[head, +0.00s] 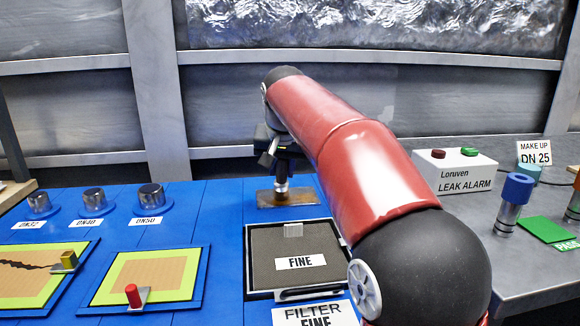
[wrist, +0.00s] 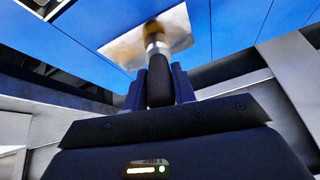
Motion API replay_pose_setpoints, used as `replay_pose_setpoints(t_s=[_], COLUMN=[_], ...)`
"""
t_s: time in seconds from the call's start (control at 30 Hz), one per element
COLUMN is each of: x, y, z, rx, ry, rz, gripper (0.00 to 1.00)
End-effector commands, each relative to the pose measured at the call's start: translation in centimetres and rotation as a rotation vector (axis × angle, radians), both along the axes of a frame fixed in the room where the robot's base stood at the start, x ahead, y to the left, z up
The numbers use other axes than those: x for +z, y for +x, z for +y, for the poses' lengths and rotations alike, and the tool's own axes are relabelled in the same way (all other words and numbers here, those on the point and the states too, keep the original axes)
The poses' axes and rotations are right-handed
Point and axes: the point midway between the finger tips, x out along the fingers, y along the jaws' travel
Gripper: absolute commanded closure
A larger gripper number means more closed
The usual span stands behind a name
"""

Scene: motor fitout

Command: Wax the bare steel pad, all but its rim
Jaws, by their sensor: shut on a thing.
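My gripper (head: 281,160) is shut on the dark handle of a wax tool (wrist: 160,88); a finger shows on each side of it in the wrist view. The tool has a pale metal collar and points down at the steel pad (head: 300,198). Its lower end is over the pad and seems to touch it. In the wrist view the pad (wrist: 180,28) shows amber-brown wax across its left and middle parts. Its right part looks bright and bare. The tool hides part of the pad, and its tip is not clearly seen.
A dark filter tray (head: 270,245) labelled FINE lies just in front of the pad. Two green-bordered panels (head: 187,262) and several metal caps (head: 152,197) lie to the left. A leak alarm box (head: 455,170) and a blue-topped cylinder (head: 515,188) stand to the right.

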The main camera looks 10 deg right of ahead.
Motion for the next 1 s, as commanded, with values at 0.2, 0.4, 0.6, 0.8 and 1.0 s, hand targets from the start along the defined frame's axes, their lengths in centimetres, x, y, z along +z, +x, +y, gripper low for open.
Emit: replay_pose_setpoints(t_s=[0.2, 0.4, 0.6, 0.8, 1.0], x=[-0.1, -0.1, 0.0, 0.0, 0.0], y=[0.0, 0.0, 0.0, 0.0, 0.7], z=[1.8, 2.4, 4.1, 5.4, 5.4], rx=[0.002, 0.001, 0.002, 0.001, -0.001], ry=[0.001, 0.001, 0.002, 0.0, 0.001], rz=[0.002, 0.002, 0.002, 0.002, 0.002], gripper=[0.96, 0.96, 0.96, 0.96, 0.96])
